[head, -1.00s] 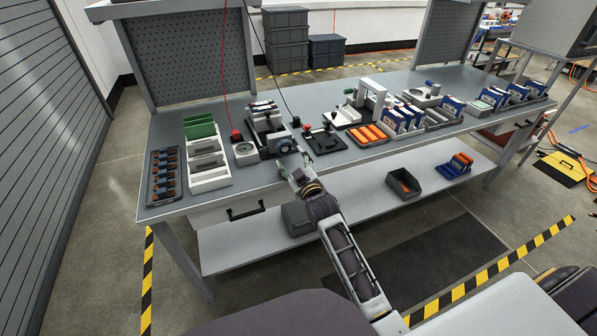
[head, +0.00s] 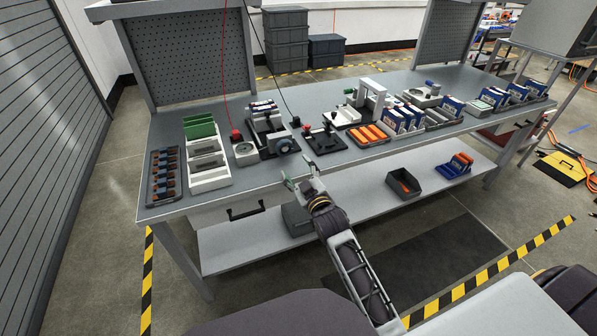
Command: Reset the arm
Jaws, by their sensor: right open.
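My right gripper (head: 299,174) is open and empty in the head view. It is in front of the workbench's front edge, near the middle of the bench (head: 300,78). Its arm comes up from the lower right. My left gripper is not in view.
Left on the bench are a tray of dark parts (head: 164,176) and a white tray (head: 208,181). A grey bin (head: 403,184) sits on the lower shelf.

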